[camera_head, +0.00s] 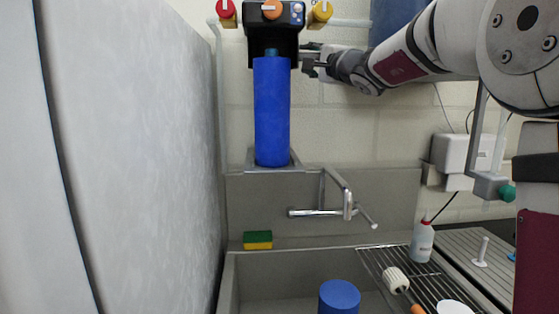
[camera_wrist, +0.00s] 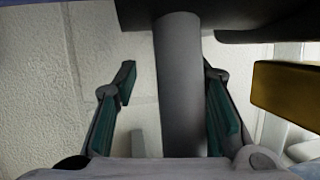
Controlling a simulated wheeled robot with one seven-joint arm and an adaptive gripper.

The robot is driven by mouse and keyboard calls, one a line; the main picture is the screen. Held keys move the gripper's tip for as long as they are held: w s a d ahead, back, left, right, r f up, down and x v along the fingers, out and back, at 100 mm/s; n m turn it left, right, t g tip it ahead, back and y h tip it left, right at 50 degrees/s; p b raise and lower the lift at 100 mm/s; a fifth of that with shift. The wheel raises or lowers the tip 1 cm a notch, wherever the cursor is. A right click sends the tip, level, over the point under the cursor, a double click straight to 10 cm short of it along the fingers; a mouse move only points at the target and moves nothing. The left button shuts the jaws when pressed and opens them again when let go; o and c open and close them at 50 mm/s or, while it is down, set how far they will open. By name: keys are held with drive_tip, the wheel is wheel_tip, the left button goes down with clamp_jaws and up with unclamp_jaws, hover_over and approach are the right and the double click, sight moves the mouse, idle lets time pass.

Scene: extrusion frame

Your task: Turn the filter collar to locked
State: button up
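The blue filter cylinder (camera_head: 271,110) hangs upright under a black filter head (camera_head: 275,40) on the back wall. A small teal neck (camera_head: 271,52) shows at its top; I cannot clearly make out the collar or its lock marks. My gripper (camera_head: 306,58) is at the right side of the filter head. In the wrist view, my gripper (camera_wrist: 170,78) is open, with its green-padded fingers on either side of a dark grey bar (camera_wrist: 180,90). The bar runs from a dark body at the top. There is a gap on the left; the right finger is closer, contact unclear.
Red (camera_head: 226,10), orange (camera_head: 271,9) and yellow (camera_head: 320,11) knobs sit along the top. A yellow block (camera_wrist: 285,92) is right of my fingers. Below are a faucet (camera_head: 330,208), sponge (camera_head: 257,240) and sink. A grey panel (camera_head: 140,150) stands at left.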

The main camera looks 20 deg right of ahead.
drive_tip(key=shift+r+n+y+p, duration=0.1)
drive_tip(key=shift+n+y+p, duration=0.3)
drive_tip(key=shift+p, duration=0.95)
